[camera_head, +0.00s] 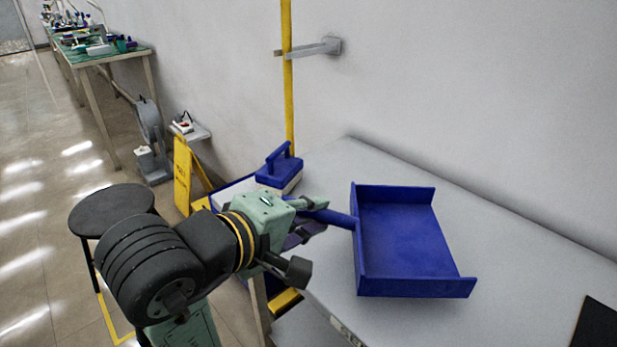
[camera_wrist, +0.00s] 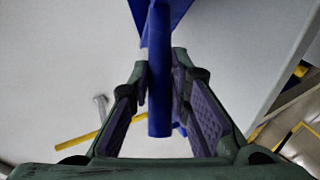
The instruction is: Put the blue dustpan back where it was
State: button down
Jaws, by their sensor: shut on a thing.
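The blue dustpan (camera_head: 400,240) is a wide tray with raised sides and a round handle. In the head view it is over the left part of the grey table (camera_head: 520,270); I cannot tell whether it touches the top. My gripper (camera_head: 318,217) is shut on its handle, left of the pan. In the wrist view the handle (camera_wrist: 160,90) runs between the fingers of my gripper (camera_wrist: 165,95), and the pan extends past the top edge. The far finger is partly hidden in the head view.
A blue-handled brush or block (camera_head: 280,168) is behind my gripper. A yellow pole (camera_head: 287,80) stands in a wall bracket (camera_head: 322,47). A dark stool (camera_head: 112,210) and a yellow floor sign (camera_head: 183,175) are at left. A black flat item (camera_head: 598,325) lies on the table's right; the tabletop between is clear.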

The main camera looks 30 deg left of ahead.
jog(key=w+a, duration=0.2)
jog(key=w, duration=0.1)
jog(key=w+a+f, duration=0.1)
jog(key=w+a, duration=0.5)
jog(key=shift+w+a+f, duration=0.2)
notch_tip(320, 180, down, 4)
jog(key=shift+r+b, duration=0.25)
jog(key=shift+b, duration=0.1)
jog(key=c, duration=1.5)
grip_release()
